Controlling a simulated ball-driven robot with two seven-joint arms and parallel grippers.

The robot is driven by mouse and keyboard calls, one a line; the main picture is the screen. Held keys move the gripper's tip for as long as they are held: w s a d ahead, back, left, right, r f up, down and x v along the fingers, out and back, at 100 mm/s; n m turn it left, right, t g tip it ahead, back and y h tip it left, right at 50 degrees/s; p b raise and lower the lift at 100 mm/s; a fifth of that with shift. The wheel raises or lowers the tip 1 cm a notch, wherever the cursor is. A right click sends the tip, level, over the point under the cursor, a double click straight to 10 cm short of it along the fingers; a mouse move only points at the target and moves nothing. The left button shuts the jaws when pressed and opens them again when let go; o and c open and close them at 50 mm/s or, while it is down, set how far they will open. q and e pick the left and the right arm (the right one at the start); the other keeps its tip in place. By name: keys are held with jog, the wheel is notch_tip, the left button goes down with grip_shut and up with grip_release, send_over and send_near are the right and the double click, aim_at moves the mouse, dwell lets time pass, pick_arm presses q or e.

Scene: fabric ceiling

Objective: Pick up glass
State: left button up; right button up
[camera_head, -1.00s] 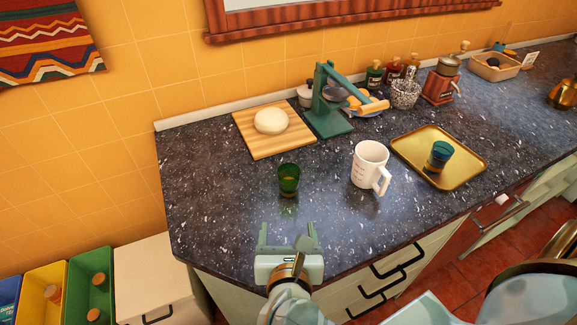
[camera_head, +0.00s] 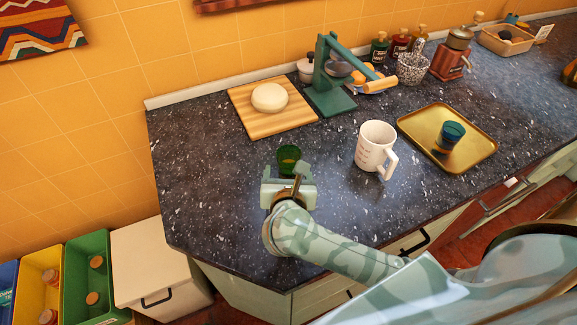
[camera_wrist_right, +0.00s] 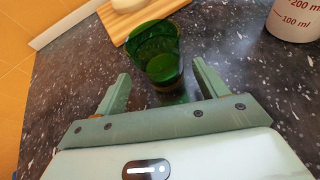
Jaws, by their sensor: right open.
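A green glass (camera_head: 289,157) stands upright on the dark speckled counter, left of the white mug. My right gripper (camera_head: 284,172) is open, just in front of the glass, and hides its lower part in the head view. In the right wrist view the glass (camera_wrist_right: 155,55) lies ahead of and between the two open fingers (camera_wrist_right: 162,88), which appear apart from it. My left gripper is not in view.
A white measuring mug (camera_head: 374,145) stands right of the green glass. Behind are a wooden board (camera_head: 244,108) with dough (camera_head: 270,97) and a green press (camera_head: 325,85). Counter left of the glass is clear. Colored bins (camera_head: 88,290) stand on the floor at left.

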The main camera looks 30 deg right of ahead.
aim_at(288, 159)
jog(key=x, duration=0.4)
jog(key=shift+w+d+f+b, duration=0.15)
jog(key=shift+w+d+b, duration=0.05)
jog(key=shift+d+b, duration=0.15)
jog(key=shift+a, duration=0.1)
jog(key=c, duration=1.1)
jog(key=shift+r, duration=0.65)
jog(key=s+r+p, duration=0.1)
jog(key=s+r, duration=0.3)
jog(key=s+r+p, duration=0.1)
jog(key=s+r, duration=0.3)
jog(key=s, duration=0.1)
jog(key=s+a+r+p, duration=0.1)
jog(key=s+r+p, duration=0.1)
jog(key=s+r, duration=0.2)
jog(key=shift+s, duration=0.55)
